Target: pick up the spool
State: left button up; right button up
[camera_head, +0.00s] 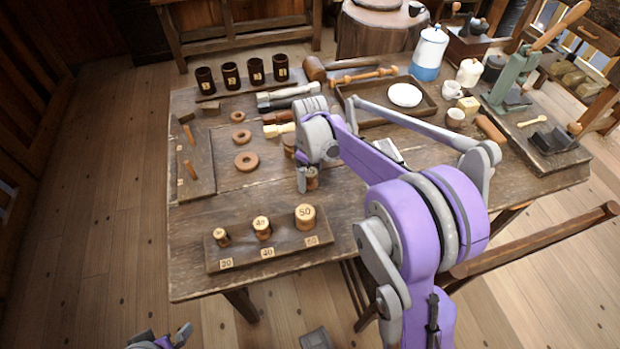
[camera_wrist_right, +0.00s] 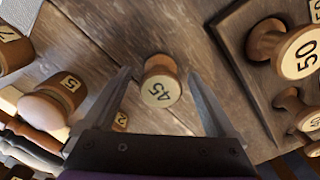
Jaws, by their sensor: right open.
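A turned wooden spool marked 45 (camera_wrist_right: 160,85) stands on the table between the fingers of my right gripper (camera_wrist_right: 160,74) in the right wrist view. The fingers are open, with a gap on either side of the spool. In the head view my right gripper (camera_head: 302,182) points down at the table, and the spool (camera_head: 312,181) shows beside its fingers, partly hidden. Part of what looks like my left gripper (camera_head: 172,338) shows at the bottom edge, low and away from the table; its jaws are unclear.
A board (camera_head: 240,262) with several numbered spools stands at the table's front. Wooden rings (camera_head: 246,162) lie left of my right gripper. Dark cups (camera_head: 231,76) line the back left. A tray with a white dish (camera_head: 405,95) is behind. Bare table (camera_head: 200,225) shows at the front left.

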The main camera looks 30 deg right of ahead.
jog(key=shift+f, duration=0.55)
jog(key=c, duration=1.4)
jog(key=shift+r, duration=0.15)
jog(key=shift+c, duration=0.2)
